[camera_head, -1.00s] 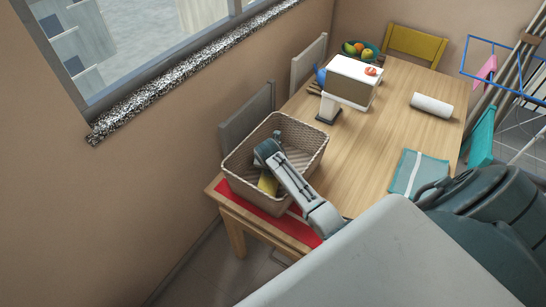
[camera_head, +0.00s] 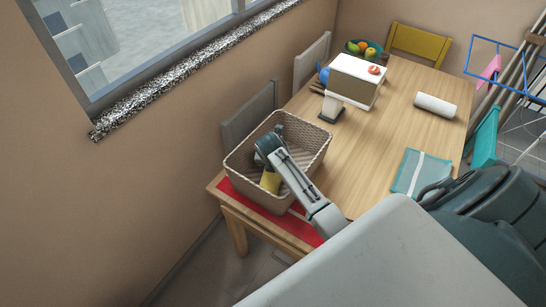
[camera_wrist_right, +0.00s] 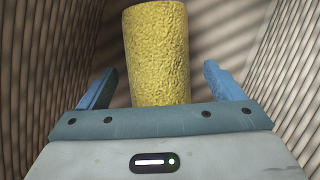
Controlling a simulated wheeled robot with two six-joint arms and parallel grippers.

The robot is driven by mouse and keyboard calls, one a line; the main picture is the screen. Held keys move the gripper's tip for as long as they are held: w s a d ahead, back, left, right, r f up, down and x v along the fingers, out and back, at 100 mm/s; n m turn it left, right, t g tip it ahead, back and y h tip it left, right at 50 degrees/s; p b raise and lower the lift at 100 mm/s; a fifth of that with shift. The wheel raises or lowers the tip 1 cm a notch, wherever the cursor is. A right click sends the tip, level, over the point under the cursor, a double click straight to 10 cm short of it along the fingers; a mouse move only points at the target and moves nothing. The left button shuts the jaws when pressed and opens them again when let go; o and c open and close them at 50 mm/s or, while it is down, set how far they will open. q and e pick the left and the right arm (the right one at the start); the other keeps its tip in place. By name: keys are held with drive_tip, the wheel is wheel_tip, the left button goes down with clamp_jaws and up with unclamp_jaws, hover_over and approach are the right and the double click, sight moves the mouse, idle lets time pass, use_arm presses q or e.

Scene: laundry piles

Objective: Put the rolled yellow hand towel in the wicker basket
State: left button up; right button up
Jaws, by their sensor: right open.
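The rolled yellow hand towel (camera_head: 270,181) is inside the wicker basket (camera_head: 246,186), near its front wall. In the right wrist view the towel (camera_wrist_right: 158,55) stands out as a rough yellow cylinder between my two blue fingers, with a gap on each side. My right gripper (camera_wrist_right: 160,82) is open and still down inside the basket. In the head view my right arm reaches over the basket's right rim, and its gripper (camera_head: 266,146) is close to the towel. The fingertips are hard to make out there. My left gripper does not show.
The basket stands on a red mat (camera_head: 240,198) at the table's near left corner. A teal folded cloth (camera_head: 421,172), a white roll (camera_head: 436,105), a white-topped box (camera_head: 355,80) and a fruit bowl (camera_head: 363,48) are on the table. Chairs stand along the wall side.

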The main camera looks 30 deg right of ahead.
drive_tip(key=b+v, duration=0.1)
drive_tip(key=v, duration=0.8)
drive_tip(key=shift+d, duration=0.1)
